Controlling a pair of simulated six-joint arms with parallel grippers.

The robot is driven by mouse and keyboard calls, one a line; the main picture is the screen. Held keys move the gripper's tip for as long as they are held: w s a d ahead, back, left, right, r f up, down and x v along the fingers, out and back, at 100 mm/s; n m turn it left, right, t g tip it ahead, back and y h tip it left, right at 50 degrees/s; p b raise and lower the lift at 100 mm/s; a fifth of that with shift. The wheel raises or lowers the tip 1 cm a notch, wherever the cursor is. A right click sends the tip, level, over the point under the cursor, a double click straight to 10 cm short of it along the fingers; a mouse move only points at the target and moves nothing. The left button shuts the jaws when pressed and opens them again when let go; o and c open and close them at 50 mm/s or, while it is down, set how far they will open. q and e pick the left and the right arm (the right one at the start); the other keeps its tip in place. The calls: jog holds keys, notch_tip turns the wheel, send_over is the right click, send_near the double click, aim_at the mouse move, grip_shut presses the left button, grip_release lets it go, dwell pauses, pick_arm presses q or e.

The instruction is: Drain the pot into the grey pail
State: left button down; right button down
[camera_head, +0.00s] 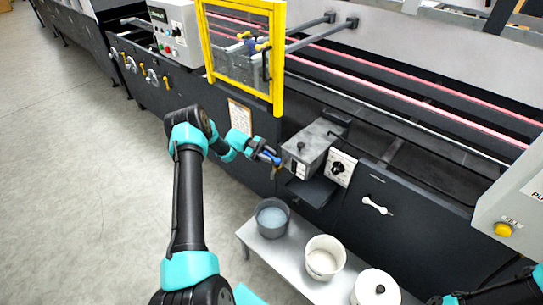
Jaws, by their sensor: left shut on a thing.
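My left gripper (272,158) is at the pot's left side, shut on a small handle there that the fingers mostly hide. A small tan part shows just under the fingertips. The grey pail (261,222) stands upright on a low bench, below and a little left of the pot. Its inside looks pale blue-grey; I cannot tell whether that is liquid. Part of my right arm shows at the bottom right edge; its jaws cannot be made out.
The bench (292,254) also holds a white pail (325,262) and a white lidded container (376,289). A dark shelf (306,192) juts out under the pot. A dial box (340,168) sits right of it. A yellow-framed guard (243,88) stands above left.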

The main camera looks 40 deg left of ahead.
pick_arm(q)
jog(key=c, duration=0.9)
grip_release()
jog(key=a, duration=1.2)
jog(key=shift+s, duration=0.3)
